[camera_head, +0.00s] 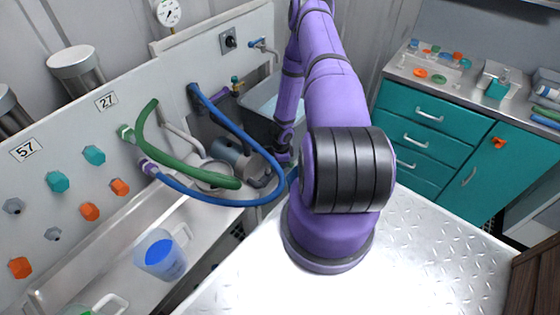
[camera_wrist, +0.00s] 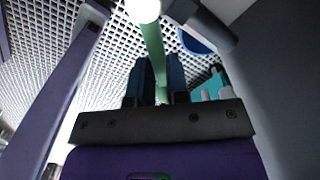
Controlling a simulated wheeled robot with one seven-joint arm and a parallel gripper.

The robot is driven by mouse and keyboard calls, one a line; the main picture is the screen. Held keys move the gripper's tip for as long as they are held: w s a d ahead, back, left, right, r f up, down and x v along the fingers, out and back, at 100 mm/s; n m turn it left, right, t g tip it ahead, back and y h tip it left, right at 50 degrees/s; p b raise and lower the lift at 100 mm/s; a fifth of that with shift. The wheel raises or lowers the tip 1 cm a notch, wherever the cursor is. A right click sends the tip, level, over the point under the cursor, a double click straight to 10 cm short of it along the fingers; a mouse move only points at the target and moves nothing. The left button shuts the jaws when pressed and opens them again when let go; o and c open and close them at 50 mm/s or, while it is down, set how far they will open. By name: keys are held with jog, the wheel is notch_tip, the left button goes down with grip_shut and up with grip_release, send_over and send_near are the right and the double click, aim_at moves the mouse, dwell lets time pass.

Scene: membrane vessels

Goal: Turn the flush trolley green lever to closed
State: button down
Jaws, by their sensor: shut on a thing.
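In the wrist view, the two dark fingers of my gripper (camera_wrist: 156,78) are closed around a long, narrow green bar, which I take to be the green lever (camera_wrist: 153,42). The bar runs from between the fingers up toward a bright white round part at the top. Its far end and the valve body are not clear. In the head view, the end of my arm is low beside the grey pump unit (camera_head: 232,153), in front of a dark grey tub (camera_head: 262,112). The fingers and the lever are hidden there.
A green hose (camera_head: 172,158) and a blue hose (camera_head: 236,128) loop from the white panel (camera_head: 140,118) close to my arm. A jug with blue contents (camera_head: 161,255) stands on the left shelf. Teal cabinets (camera_head: 432,127) stand at the right. Grating shows in the wrist view.

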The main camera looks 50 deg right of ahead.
jog(key=shift+s+a+m, duration=0.3)
jog(key=shift+a+m, duration=0.35)
jog(key=shift+m, duration=0.8)
jog(key=shift+s+a+m, duration=0.3)
jog(key=shift+a+m, duration=0.3)
jog(key=shift+m, duration=0.9)
jog(key=shift+s+a+m, duration=0.3)
jog(key=shift+a+m, duration=0.35)
jog(key=shift+m, duration=0.8)
jog(key=c, duration=1.1)
grip_release()
notch_tip(320, 180, up, 11)
jog(key=shift+f, duration=0.1)
